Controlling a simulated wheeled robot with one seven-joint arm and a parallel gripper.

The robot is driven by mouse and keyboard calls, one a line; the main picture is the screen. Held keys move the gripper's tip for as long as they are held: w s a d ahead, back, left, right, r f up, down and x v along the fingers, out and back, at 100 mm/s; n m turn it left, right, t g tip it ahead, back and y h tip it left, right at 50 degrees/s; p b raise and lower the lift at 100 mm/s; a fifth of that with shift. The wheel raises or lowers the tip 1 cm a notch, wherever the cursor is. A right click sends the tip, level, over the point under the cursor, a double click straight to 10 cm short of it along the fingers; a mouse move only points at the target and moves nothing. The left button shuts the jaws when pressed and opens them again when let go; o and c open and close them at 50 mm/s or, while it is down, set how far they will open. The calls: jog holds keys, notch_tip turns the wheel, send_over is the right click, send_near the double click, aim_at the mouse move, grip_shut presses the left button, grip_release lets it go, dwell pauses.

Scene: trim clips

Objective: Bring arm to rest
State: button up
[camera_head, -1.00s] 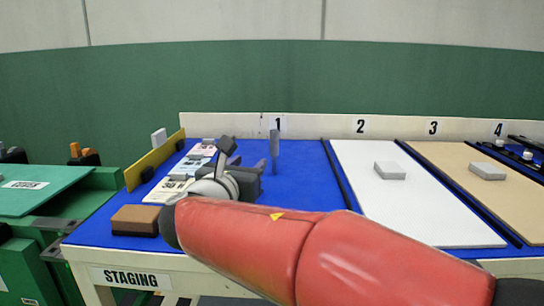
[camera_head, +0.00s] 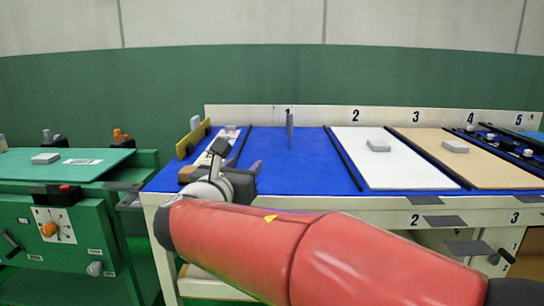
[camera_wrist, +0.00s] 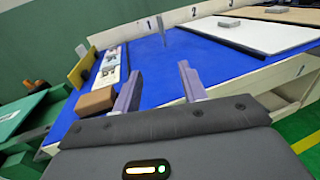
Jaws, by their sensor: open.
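My red arm reaches in from the lower right of the head view. My gripper (camera_head: 237,158) is at the front left of the blue-topped table (camera_head: 310,172). In the wrist view my gripper (camera_wrist: 160,92) has two purple-grey fingers spread apart with nothing between them. Beyond the fingers lies the bare blue surface. A brown block (camera_wrist: 95,101) lies to the left of the fingers, apart from them. In the head view the arm and gripper hide part of the table's front left corner.
A thin grey upright piece (camera_head: 290,130) stands in lane 1. A grey block (camera_head: 378,145) lies on the white board (camera_head: 400,172), another (camera_head: 455,146) on the tan board (camera_head: 480,172). A green machine (camera_head: 75,230) with knobs stands at left.

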jog(key=s+d+f+m+g+h, duration=0.1)
jog(key=s+d+f+m+g, duration=0.35)
jog(key=d+m, duration=0.4)
jog(key=s+d+f+m+g+h, duration=0.1)
jog(key=s+d+f+m+g, duration=0.4)
jog(key=d, duration=0.6)
jog(key=s+d+f+m+g+y, duration=0.2)
jog(key=s+f+m+y, duration=0.5)
jog(key=s+f+m, duration=0.4)
jog(key=s+m, duration=0.5)
jog(key=m, duration=0.3)
